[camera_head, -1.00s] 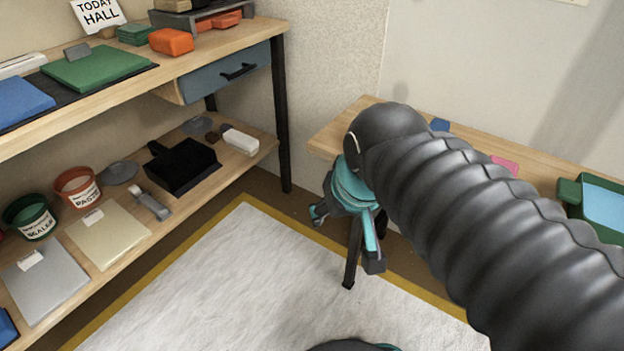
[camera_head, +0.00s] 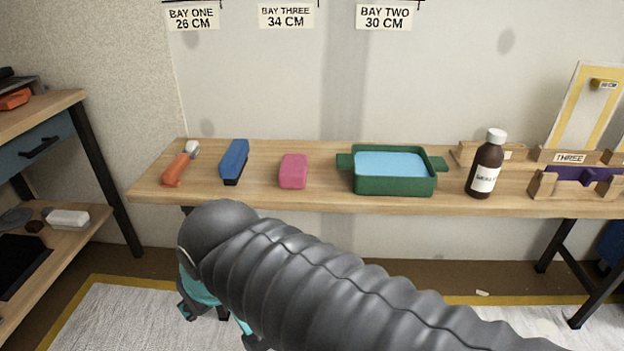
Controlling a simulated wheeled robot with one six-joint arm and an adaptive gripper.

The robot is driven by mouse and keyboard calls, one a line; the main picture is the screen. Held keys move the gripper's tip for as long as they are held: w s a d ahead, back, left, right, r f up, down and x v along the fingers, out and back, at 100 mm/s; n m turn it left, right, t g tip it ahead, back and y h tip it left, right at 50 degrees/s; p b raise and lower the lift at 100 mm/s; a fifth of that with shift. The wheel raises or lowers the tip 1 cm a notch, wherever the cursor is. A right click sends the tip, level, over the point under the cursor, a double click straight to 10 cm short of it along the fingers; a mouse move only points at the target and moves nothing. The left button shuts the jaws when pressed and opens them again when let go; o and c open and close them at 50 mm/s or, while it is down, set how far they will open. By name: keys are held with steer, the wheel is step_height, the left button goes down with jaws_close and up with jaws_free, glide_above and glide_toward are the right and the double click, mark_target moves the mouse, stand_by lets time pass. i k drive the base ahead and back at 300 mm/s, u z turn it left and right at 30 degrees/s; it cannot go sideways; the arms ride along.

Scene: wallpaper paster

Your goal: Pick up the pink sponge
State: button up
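The pink sponge (camera_head: 293,171) is a small block lying on the wooden wall table (camera_head: 330,203). It sits between a blue tool (camera_head: 234,161) on its left and a green tray of blue liquid (camera_head: 391,186) on its right. My dark ribbed arm crosses the lower middle of the view, in front of the table. My gripper is mostly hidden behind the arm, low at the left and apart from the sponge. Only teal and black parts of it show, and its fingertips cannot be made out.
An orange-handled tool (camera_head: 177,168) lies at the table's left end. A brown bottle (camera_head: 485,165) stands right of the tray, near wooden holders (camera_head: 575,187). A shelf unit (camera_head: 93,96) stands at the left. Clear tabletop surrounds the sponge.

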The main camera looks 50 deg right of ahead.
mark_target(294, 170)
steer(key=z, duration=1.45)
steer(key=i, duration=0.4)
steer(key=u, duration=0.25)
